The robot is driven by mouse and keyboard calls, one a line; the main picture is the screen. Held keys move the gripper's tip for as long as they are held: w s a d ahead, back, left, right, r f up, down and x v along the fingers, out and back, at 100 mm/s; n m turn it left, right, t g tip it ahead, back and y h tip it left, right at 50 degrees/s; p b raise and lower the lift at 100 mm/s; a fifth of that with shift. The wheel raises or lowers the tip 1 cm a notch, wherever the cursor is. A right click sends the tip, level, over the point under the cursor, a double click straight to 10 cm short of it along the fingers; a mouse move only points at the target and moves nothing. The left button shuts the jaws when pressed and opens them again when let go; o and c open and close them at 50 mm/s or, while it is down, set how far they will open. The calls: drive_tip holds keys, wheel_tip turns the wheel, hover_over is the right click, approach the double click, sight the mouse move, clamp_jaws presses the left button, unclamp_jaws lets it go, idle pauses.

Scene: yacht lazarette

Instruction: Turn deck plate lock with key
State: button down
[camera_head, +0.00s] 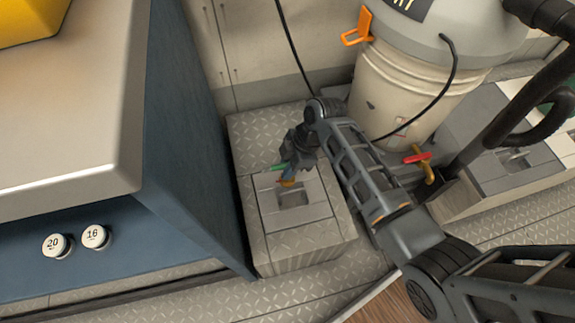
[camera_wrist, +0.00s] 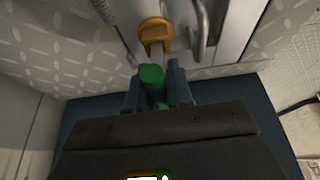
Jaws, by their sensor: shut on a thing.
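My gripper (camera_head: 286,171) is pointed down over the grey deck plate (camera_head: 316,207), which is set in the top of a tread-patterned block. It is shut on a green-handled piece, which looks like the key (camera_wrist: 152,76); in the wrist view the green part sits between the two dark fingers. A brass-coloured round fitting (camera_wrist: 155,33), which looks like the lock, lies just beyond the green part on the plate. In the head view it shows as a small orange spot under the fingers. Whether the key is inserted in the lock is unclear.
A blue cabinet (camera_head: 190,150) with a pale top stands close on the left of the block. A white bucket-like vessel (camera_head: 405,105) with an orange clip stands behind right. A red-handled valve (camera_head: 417,158) and black hose are to the right.

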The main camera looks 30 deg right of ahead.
drive_tip(key=n+g, duration=0.2)
drive_tip(key=n, duration=0.3)
drive_tip(key=n+g, duration=0.1)
drive_tip(key=n, duration=0.1)
drive_tip(key=n+g, duration=0.1)
drive_tip(key=n, duration=0.2)
drive_tip(key=shift+n+b, duration=0.3)
drive_tip(key=shift+b, duration=0.1)
drive_tip(key=n+g+h, duration=0.1)
drive_tip(key=n, duration=0.3)
drive_tip(key=shift+h, duration=0.4)
drive_tip(key=n, duration=0.2)
drive_tip(key=n+g+h, duration=0.1)
drive_tip(key=n, duration=0.2)
drive_tip(key=shift+h+p, duration=0.3)
drive_tip(key=shift+s, duration=0.1)
drive_tip(key=shift+m+p, duration=0.35)
drive_tip(key=shift+m, duration=0.05)
drive_tip(key=shift+r+p, duration=4.05)
